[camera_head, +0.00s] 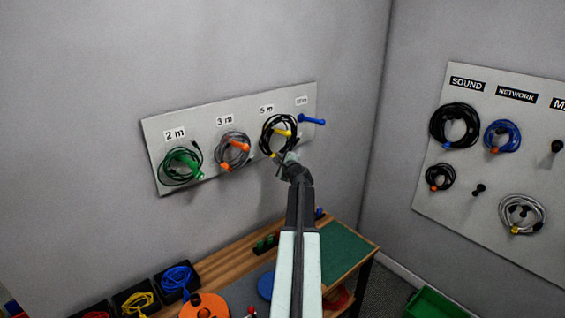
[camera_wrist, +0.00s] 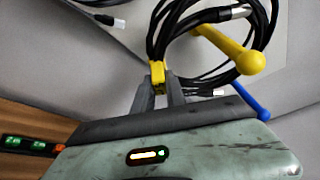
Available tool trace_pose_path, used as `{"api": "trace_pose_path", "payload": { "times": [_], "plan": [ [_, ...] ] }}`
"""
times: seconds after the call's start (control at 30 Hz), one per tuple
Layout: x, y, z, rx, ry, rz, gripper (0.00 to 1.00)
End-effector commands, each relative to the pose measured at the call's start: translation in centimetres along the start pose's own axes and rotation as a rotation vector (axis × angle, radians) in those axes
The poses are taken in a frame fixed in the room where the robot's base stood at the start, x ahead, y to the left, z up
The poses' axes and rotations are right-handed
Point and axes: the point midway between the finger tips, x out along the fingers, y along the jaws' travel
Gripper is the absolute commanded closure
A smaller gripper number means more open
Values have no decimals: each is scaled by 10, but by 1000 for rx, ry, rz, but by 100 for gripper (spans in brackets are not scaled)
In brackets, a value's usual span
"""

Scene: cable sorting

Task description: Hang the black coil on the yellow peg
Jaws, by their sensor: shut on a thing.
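The black coil (camera_head: 265,138) is at the yellow peg (camera_head: 283,132), under the 5 m label on the board. In the wrist view the yellow peg (camera_wrist: 248,61) appears to pass through the loop of the coil (camera_wrist: 157,38), with its round tip towards me. My gripper (camera_head: 289,158) is at the lower edge of the coil, just below the peg. In the wrist view my gripper (camera_wrist: 159,92) is shut on the yellow tie (camera_wrist: 157,73) of the coil. Whether the coil's weight rests on the peg I cannot tell.
A blue peg (camera_head: 312,120) stands bare at right. A grey coil (camera_head: 222,153) is on the orange peg (camera_head: 238,144), a green coil (camera_head: 175,168) further left. Below is a wooden bench (camera_head: 222,263) with cable bins. Another board (camera_head: 430,190) hangs on the right wall.

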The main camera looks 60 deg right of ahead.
Motion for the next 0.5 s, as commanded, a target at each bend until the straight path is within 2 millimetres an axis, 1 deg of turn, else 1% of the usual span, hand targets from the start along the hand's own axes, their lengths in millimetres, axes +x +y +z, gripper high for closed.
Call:
{"api": "trace_pose_path", "payload": {
  "times": [0.03, 0.5],
  "plan": [
    [5, 1, 1, 0, -1, 0, 100],
    [41, 7, 14, -1, -1, 0, 100]
  ]
}}
